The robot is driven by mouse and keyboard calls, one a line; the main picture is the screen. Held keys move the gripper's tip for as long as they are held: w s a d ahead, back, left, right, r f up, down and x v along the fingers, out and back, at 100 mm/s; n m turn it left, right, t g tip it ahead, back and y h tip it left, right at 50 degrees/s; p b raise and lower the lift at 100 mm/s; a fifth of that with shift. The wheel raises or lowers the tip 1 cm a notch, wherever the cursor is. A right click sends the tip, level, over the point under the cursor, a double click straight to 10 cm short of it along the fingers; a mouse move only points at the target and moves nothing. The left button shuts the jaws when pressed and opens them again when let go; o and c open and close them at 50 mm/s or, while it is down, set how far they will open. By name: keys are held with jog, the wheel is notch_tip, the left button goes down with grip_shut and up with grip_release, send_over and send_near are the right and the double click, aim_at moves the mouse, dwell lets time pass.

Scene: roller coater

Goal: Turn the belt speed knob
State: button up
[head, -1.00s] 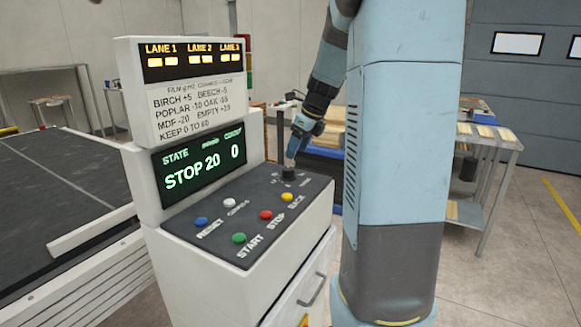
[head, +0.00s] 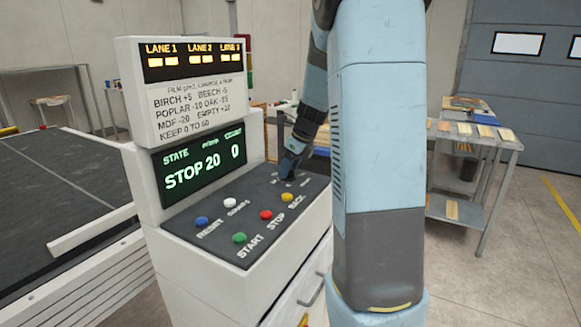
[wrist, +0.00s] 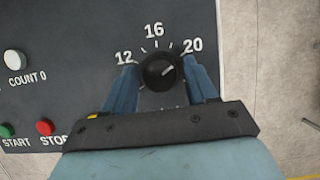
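The belt speed knob (wrist: 160,71) is round and black, with a light pointer line aimed up and right, toward the 20 mark. Marks 12, 16 and 20 show around it in the wrist view. My gripper (wrist: 162,76) has one blue finger on each side of the knob, with slim gaps seeming to show; contact is not clear. In the head view my gripper (head: 287,172) is down at the panel's far right corner and hides the knob. The control panel (head: 225,235) has a green display (head: 200,168) reading STOP, 20 and 0.
Blue, white, green, red and yellow buttons (head: 265,214) sit on the panel left of and nearer than the knob. A dark conveyor belt (head: 60,185) lies at left. A side table (head: 470,140) with wooden pieces stands behind my arm at right.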

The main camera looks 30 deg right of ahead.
jog(key=c, duration=0.8)
jog(key=shift+n, duration=0.4)
jog(key=n+g+y, duration=0.1)
jog(key=n, duration=0.2)
jog(key=shift+w+d+n, duration=0.1)
jog(key=shift+d+n, duration=0.05)
jog(key=shift+n, duration=0.25)
jog(key=n+g, duration=0.1)
jog(key=n, duration=0.1)
jog(key=n+g+y, duration=0.1)
jog(key=n, duration=0.2)
jog(key=shift+w+d, duration=0.1)
jog(key=shift+w, duration=0.05)
jog(key=shift+c, duration=0.2)
jog(key=n, duration=0.2)
jog(key=n+g, duration=0.1)
jog(key=n, duration=0.1)
jog(key=shift+w+g, duration=0.15)
jog(key=shift+g, duration=0.15)
jog(key=n+g, duration=0.1)
jog(key=n, duration=0.2)
jog(key=shift+w+r+n+h, duration=0.1)
jog(key=shift+n+h, duration=0.2)
jog(key=n, duration=0.2)
jog(key=n+g+h, duration=0.1)
jog(key=n, duration=0.3)
jog(key=shift+w+a+g+h, duration=0.1)
jog(key=shift+a+g+h, duration=0.2)
jog(key=shift+g+h, duration=0.1)
jog(key=shift+n, duration=0.4)
